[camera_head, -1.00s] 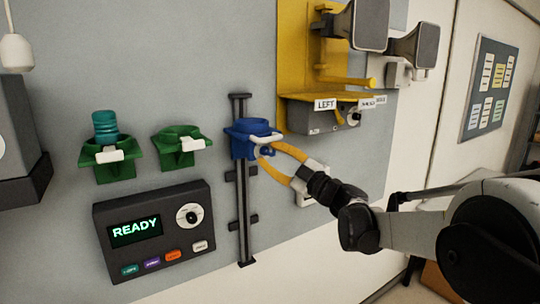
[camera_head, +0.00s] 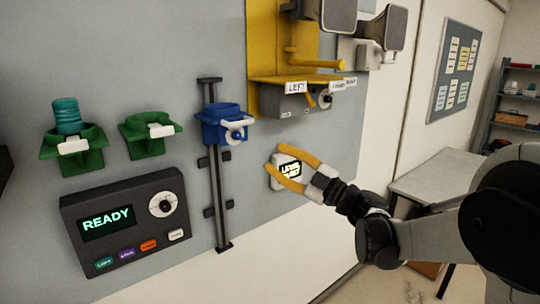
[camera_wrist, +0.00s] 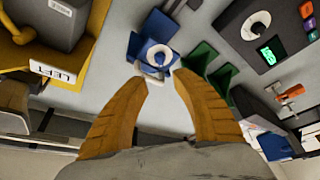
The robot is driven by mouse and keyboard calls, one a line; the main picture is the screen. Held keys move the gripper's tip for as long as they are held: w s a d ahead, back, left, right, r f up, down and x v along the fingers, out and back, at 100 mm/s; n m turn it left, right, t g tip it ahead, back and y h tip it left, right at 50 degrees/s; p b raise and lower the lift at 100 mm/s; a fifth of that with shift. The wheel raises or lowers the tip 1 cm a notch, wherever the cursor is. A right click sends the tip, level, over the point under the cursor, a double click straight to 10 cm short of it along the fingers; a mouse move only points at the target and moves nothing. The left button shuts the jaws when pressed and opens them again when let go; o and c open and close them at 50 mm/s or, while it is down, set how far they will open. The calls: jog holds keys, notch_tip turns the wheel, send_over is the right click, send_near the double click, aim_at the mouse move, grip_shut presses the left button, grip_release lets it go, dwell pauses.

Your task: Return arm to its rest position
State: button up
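My gripper (camera_head: 296,171) has orange fingers spread apart with nothing between them. In the head view it is in front of the wall panel, right of the blue holder (camera_head: 222,124) on its dark vertical rail (camera_head: 221,190). A small white unit (camera_head: 288,171) with a dark display shows between the fingers, behind them. In the wrist view the open fingers (camera_wrist: 160,84) point toward the blue holder (camera_wrist: 157,53), apart from it. My arm reaches in from the right side of the head view.
A control box (camera_head: 125,221) reading READY is at lower left, below two green holders (camera_head: 73,151), (camera_head: 148,135); the left one holds a teal cylinder (camera_head: 67,116). A yellow bracket (camera_head: 267,60) with grey horns is above. A table (camera_head: 440,175) stands at right.

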jog(key=s+d+m+t+h+b, duration=0.2)
jog(key=d+m+t+h+b, duration=0.45)
jog(key=d+m+h, duration=0.5)
jog(key=s+d+f+m+g+h+b, duration=0.3)
jog(key=s+d+f+m+h, duration=0.3)
jog(key=f, duration=0.3)
jog(key=s+a+f+g+b, duration=0.1)
jog(key=s+a+f+g, duration=0.1)
jog(key=s+f, duration=0.5)
jog(key=s+a+f+m+g+b, duration=0.1)
jog(key=s+f+g, duration=0.3)
jog(key=s+f, duration=0.4)
jog(key=s+a+f+m+g+y+b, duration=0.1)
jog(key=s+a+f+g+b, duration=0.1)
jog(key=s+f, duration=0.6)
notch_tip(320, 180, down, 2)
jog(key=shift+s+a+f+g+b, duration=0.3)
jog(key=shift+g+b, duration=0.25)
jog(key=shift+g, duration=0.3)
